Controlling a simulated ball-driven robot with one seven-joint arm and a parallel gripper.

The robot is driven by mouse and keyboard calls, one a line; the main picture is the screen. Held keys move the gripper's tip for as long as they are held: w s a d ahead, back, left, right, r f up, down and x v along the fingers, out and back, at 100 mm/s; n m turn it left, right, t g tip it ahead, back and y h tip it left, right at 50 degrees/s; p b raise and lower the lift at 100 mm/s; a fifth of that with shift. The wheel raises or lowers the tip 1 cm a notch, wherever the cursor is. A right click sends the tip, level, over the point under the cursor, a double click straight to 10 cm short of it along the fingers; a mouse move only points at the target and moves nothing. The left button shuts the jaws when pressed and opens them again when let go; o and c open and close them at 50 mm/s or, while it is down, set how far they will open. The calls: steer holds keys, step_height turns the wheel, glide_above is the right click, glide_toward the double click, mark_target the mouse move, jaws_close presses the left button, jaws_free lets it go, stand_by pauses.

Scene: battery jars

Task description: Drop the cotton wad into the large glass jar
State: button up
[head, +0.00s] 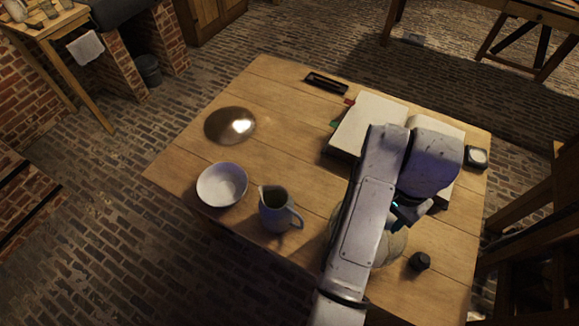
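My arm covers the right middle of the table, and my gripper (408,213) points down near the table's right front. Its fingers are small and partly hidden, so I cannot tell whether they are open or hold anything. Below it, partly behind my arm, is a pale, rounded, see-through shape (393,246) that looks like the large glass jar; its opening is not clear. I cannot make out the cotton wad for certain. A small dark square dish with a white round top or content (476,157) sits at the right edge.
On the wooden table (285,90) are a white bowl (222,184), a blue-grey jug (277,209), a shiny round disc (229,125), a black tray (326,83), and an open book (367,122) partly behind my arm. A small black pot (419,261) stands at the front right.

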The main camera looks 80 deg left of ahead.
steer(key=shift+f, duration=2.35)
steer(key=o, duration=1)
steer(key=shift+r, duration=0.15)
step_height(320, 180, up, 8)
steer(key=shift+a+r, duration=0.1)
steer(key=shift+r, duration=0.05)
steer(key=shift+w+r, duration=0.2)
steer(key=shift+r, duration=0.5)
steer(key=shift+s+r, duration=0.1)
steer(key=shift+r, duration=0.25)
steer(key=shift+s, duration=0.1)
